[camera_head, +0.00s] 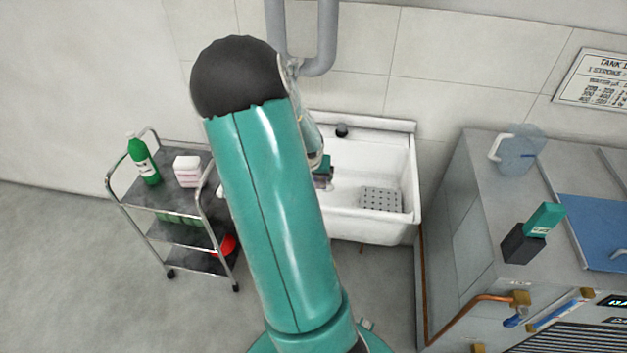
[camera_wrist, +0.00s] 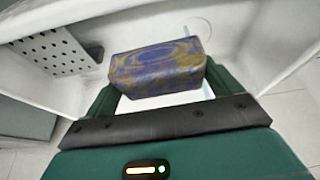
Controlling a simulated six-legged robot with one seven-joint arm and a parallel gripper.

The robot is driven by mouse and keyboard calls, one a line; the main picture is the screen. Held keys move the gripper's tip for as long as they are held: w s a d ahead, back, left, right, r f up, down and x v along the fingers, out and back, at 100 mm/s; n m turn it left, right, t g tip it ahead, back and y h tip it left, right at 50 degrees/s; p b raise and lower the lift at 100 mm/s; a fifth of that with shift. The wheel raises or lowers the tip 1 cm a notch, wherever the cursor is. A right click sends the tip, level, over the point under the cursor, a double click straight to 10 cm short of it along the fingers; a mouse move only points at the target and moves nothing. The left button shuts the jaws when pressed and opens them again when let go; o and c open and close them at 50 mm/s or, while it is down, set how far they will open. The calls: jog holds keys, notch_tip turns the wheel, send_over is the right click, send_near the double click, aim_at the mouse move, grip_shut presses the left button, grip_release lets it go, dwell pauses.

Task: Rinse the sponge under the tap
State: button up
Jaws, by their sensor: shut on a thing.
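The sponge (camera_wrist: 158,68) is a block with mottled blue and yellow-brown colouring. In the wrist view it sits between the fingers of my gripper (camera_wrist: 155,95), which is shut on it. My gripper (camera_head: 322,178) also shows partly in the head view, over the left part of the white sink (camera_head: 340,222), mostly hidden behind my arm. The sink basin surrounds the sponge in the wrist view. The tap is not clearly visible, and no running water can be made out.
A perforated grey plate (camera_head: 381,199) lies in the right of the sink. A cart (camera_head: 190,238) with a green bottle (camera_head: 143,160) and a white-and-pink stack (camera_head: 187,171) stands left. A grey tank unit (camera_head: 470,200) stands right. Grey pipes (camera_head: 327,40) run down the wall behind my arm.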

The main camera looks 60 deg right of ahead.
jog(key=w+d+f, duration=0.2)
jog(key=w+d, duration=0.4)
jog(key=shift+d+f, duration=0.15)
jog(key=shift+d, duration=0.05)
dwell(1.9)
jog(key=shift+s+a, duration=2.7)
jog(key=shift+a, duration=0.2)
jog(key=shift+w, duration=0.1)
